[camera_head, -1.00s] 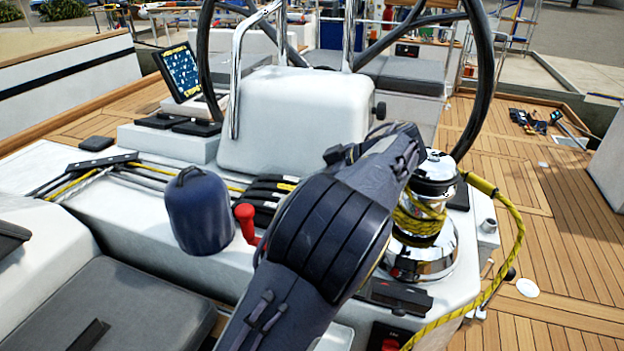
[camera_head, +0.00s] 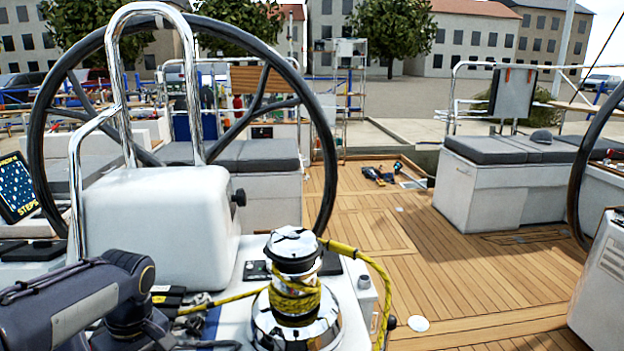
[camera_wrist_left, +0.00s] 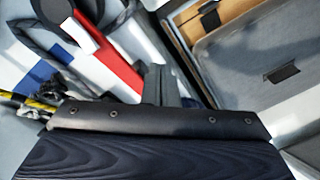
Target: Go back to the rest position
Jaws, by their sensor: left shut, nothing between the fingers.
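My left arm comes in at the lower left of the head view, bent and dark grey-blue. Its gripper is hidden or out of frame there. In the left wrist view, the grey fingers of my left gripper (camera_wrist_left: 166,86) appear together, with nothing seen held between them. My right gripper is not in view. A chrome winch (camera_head: 296,290) with a yellow-black rope around it stands to the right of my left arm in the head view.
A white pedestal (camera_head: 155,215) with chrome rails and a large black steering wheel (camera_head: 330,130) stands beyond the arm. Open teak deck (camera_head: 470,270) lies to the right. A red, white and blue item (camera_wrist_left: 118,72) and a grey cushion (camera_wrist_left: 235,75) show in the wrist view.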

